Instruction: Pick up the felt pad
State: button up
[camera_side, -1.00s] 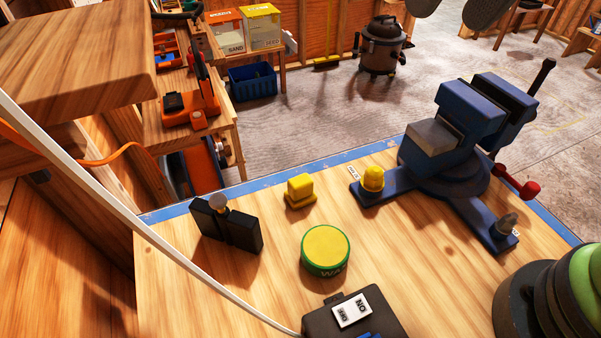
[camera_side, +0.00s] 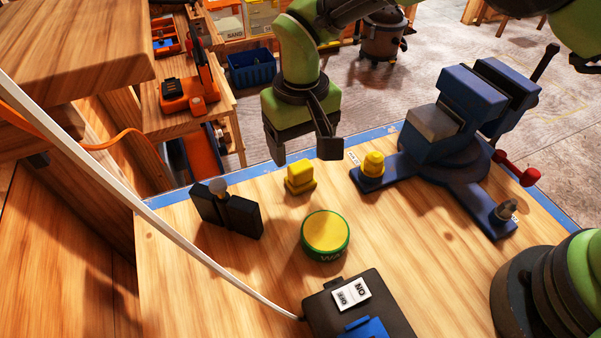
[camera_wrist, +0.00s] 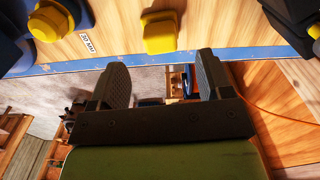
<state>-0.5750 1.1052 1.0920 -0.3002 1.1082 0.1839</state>
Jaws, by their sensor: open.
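A small yellow block on a wider yellow base (camera_side: 300,178) stands on the wooden bench near its blue far edge; it looks to be the felt pad. It also shows at the top middle of the wrist view (camera_wrist: 160,35). My gripper (camera_side: 304,156) is open and empty, its dark fingers pointing down, above and slightly behind the block in the side view. In the wrist view the block lies beyond the fingertips (camera_wrist: 163,64), between their lines, and nothing is between the fingers.
A round green tin with a yellow lid (camera_side: 326,234) stands in front of the block. A black holder (camera_side: 228,215) is to the left, a blue vise (camera_side: 440,155) to the right. A black switch box (camera_side: 358,306) with a white cable is at the front. Bare wood separates them.

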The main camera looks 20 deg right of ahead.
aim_at(301, 165)
notch_tip(301, 165, down, 6)
jog(key=shift+w+r, duration=0.1)
jog(key=shift+c, duration=0.4)
jog(key=c, duration=0.9)
